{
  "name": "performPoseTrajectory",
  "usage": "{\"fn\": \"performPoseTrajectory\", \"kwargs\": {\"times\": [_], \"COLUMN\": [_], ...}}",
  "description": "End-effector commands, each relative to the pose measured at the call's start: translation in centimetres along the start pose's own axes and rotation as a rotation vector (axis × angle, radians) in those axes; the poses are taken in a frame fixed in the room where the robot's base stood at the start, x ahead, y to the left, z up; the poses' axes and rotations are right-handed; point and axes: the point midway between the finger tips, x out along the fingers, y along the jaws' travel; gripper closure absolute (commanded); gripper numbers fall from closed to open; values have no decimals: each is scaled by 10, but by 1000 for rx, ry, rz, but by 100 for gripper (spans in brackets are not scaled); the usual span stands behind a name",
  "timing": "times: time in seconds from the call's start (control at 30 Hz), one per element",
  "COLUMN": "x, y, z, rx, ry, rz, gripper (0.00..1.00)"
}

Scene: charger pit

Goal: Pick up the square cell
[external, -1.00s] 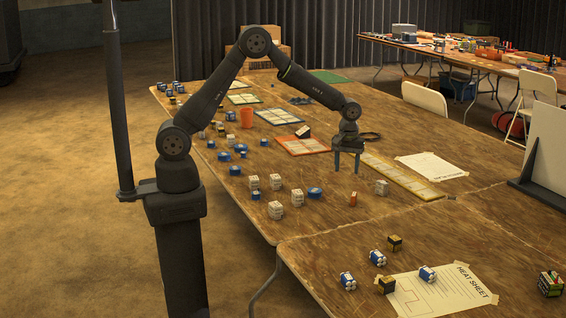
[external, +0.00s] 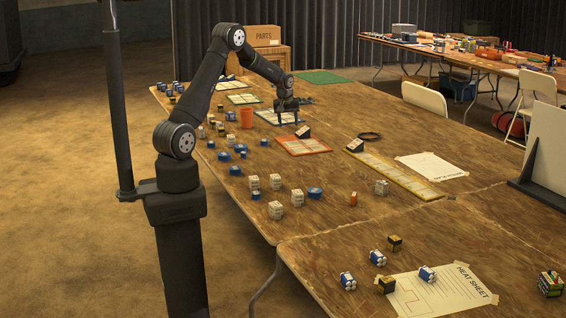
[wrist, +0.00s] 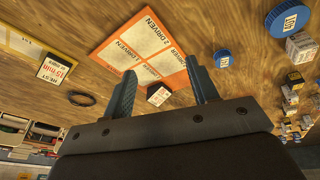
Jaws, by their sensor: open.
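I cannot tell for sure which piece is the square cell. A pale blocky cell (wrist: 301,47) also shows at the right of the wrist view. In the wrist view my open fingers (wrist: 161,72) frame part of the orange mat (wrist: 112,28).
Blue round cells (external: 314,193) and a small orange piece (external: 353,198) stand among the pale cells. A yellow mat (external: 405,178) lies at the right.

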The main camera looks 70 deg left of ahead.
Motion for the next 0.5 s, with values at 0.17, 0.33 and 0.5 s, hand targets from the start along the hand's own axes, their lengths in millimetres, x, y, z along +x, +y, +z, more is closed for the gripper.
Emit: {"fn": "performPoseTrajectory", "kwargs": {"times": [0.17,0.33,0.5], "x": [4,0,-9], "y": [-111,-225,-332], "z": [-81,-136,-168], "rx": [-74,-129,-171], "ry": [80,156,214], "rz": [-36,-84,-141], "gripper": [46,46,46]}}
